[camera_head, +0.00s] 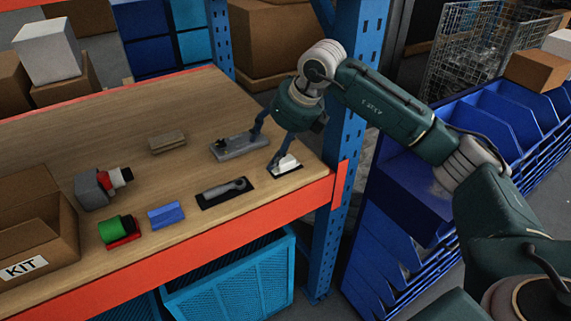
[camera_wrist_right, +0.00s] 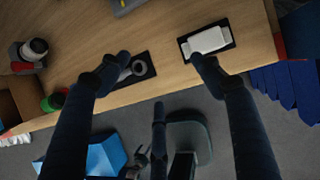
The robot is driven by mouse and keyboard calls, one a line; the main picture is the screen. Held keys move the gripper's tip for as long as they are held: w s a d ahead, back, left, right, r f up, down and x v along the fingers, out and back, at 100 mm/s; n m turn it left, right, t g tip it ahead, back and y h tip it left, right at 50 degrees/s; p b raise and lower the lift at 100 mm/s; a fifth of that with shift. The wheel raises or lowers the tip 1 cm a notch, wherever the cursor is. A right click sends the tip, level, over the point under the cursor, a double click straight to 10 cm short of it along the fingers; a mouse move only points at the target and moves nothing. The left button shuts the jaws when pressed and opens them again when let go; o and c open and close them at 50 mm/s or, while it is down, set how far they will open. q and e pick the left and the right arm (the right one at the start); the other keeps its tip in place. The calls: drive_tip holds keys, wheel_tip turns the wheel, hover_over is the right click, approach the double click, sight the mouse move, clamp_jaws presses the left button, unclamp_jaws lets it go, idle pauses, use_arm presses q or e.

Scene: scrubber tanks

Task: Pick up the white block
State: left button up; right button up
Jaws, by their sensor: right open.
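The white block (camera_head: 288,161) lies on a small black mat (camera_head: 293,170) near the front right corner of the wooden shelf. It also shows in the right wrist view (camera_wrist_right: 208,40), beyond the tip of one finger. My right gripper (camera_head: 265,149) is open and empty, with its fingers spread wide and pointing down. One fingertip is close beside the white block; I cannot tell whether they touch. In the right wrist view my gripper (camera_wrist_right: 160,62) has the block off to the right, not between its fingers. My left gripper is not in view.
A grey tool on a mat (camera_head: 222,191), a grey fixture (camera_head: 240,147), a blue block (camera_head: 166,214) and a green cylinder (camera_head: 116,229) are on the shelf. A KIT box (camera_head: 38,238) stands at left. A blue upright (camera_head: 345,130) rises beside the shelf's right end.

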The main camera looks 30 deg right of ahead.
drive_tip(key=m+h, duration=0.1)
drive_tip(key=h, duration=0.1)
approach(285, 159)
drive_tip(key=p+x, duration=0.1)
drive_tip(key=x, duration=0.2)
drive_tip(key=shift+s+f+p, duration=0.1)
drive_tip(key=shift+p, duration=0.2)
drive_tip(key=p+x, duration=0.2)
drive_tip(key=x, duration=0.2)
drive_tip(key=shift+w+f+p, duration=0.2)
drive_tip(key=shift+f+p, duration=0.15)
drive_tip(key=shift+w+f, duration=0.15)
drive_tip(key=shift+f, duration=0.15)
drive_tip(key=shift+r, duration=0.1)
drive_tip(key=c, duration=1.5)
